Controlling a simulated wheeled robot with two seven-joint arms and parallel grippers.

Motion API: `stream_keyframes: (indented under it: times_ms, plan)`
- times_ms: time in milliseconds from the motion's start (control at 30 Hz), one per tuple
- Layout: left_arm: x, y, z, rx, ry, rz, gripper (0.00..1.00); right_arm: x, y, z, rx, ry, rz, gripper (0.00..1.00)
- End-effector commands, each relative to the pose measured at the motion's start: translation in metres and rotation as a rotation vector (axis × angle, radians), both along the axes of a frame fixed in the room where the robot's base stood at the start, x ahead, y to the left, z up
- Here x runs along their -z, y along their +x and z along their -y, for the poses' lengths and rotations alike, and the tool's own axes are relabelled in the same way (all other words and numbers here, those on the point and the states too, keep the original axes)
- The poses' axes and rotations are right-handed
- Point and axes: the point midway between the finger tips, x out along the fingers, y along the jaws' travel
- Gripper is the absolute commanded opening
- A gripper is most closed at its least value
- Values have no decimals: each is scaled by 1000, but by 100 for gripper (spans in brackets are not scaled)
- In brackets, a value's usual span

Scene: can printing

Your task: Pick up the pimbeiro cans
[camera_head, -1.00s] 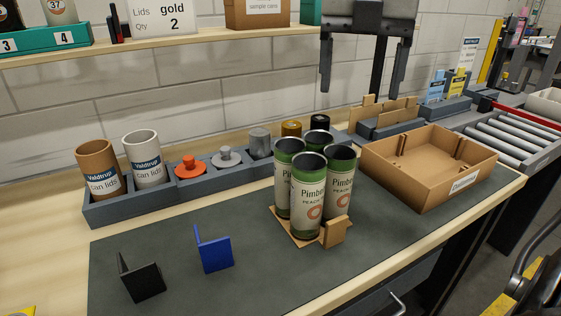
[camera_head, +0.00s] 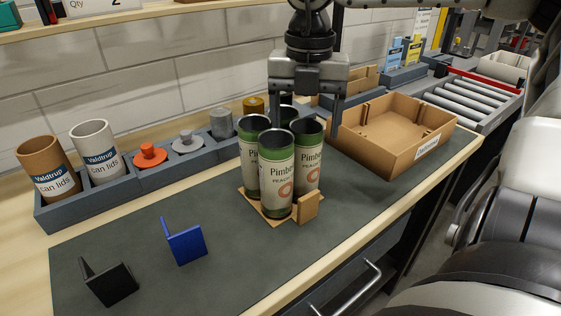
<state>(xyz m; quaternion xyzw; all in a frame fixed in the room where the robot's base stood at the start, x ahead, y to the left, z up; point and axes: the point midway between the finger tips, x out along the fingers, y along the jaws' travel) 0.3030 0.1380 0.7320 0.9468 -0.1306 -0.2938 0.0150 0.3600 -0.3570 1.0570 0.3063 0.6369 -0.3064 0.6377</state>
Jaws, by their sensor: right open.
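Several green-and-cream Pimbeiro cans stand upright in a tight group on a small cardboard tray (camera_head: 309,206) on the dark mat. The front can (camera_head: 275,180) shows most fully. A left can (camera_head: 248,160) and a right can (camera_head: 308,160) stand behind it, and a back can (camera_head: 287,112) is mostly hidden. My right gripper (camera_head: 306,115) is open and empty, pointing down over the back of the group. Its fingers are spread wide; I cannot tell how far they are from the cans. My left gripper is not in view.
An open cardboard box (camera_head: 400,145) stands right of the cans. A grey rack (camera_head: 140,180) with lid tubes and plungers runs behind, left. A blue bracket (camera_head: 184,243) and a black bracket (camera_head: 108,284) stand on the mat (camera_head: 215,275), whose front is clear. A roller conveyor (camera_head: 470,100) lies beyond.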

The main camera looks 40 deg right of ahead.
Motion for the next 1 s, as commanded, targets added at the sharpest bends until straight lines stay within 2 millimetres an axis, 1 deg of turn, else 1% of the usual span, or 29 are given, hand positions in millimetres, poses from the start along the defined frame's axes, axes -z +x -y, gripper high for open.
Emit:
stream_keyframes:
  times_ms: [33,100,200,300,500,567,600,667,700,733,1000]
  plan:
    - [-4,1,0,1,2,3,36,8,-1,2,1,4,-5,76]
    - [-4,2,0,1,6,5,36,19,-2,3,0,3,-5,76]
    - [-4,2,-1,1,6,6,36,30,-1,3,1,1,-3,76]
    - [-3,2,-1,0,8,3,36,35,-1,3,2,0,0,76]
    - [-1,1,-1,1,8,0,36,35,-1,3,2,-1,1,76]
    - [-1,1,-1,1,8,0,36,35,-1,3,2,0,0,59]
    - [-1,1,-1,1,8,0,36,35,-1,3,2,0,0,48]
    - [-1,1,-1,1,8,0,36,35,-1,3,2,0,0,31]
    - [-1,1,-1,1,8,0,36,35,-1,3,2,0,0,20]
    - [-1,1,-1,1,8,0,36,35,-1,3,2,0,0,15]
    - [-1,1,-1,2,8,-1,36,33,-1,3,2,0,1,15]
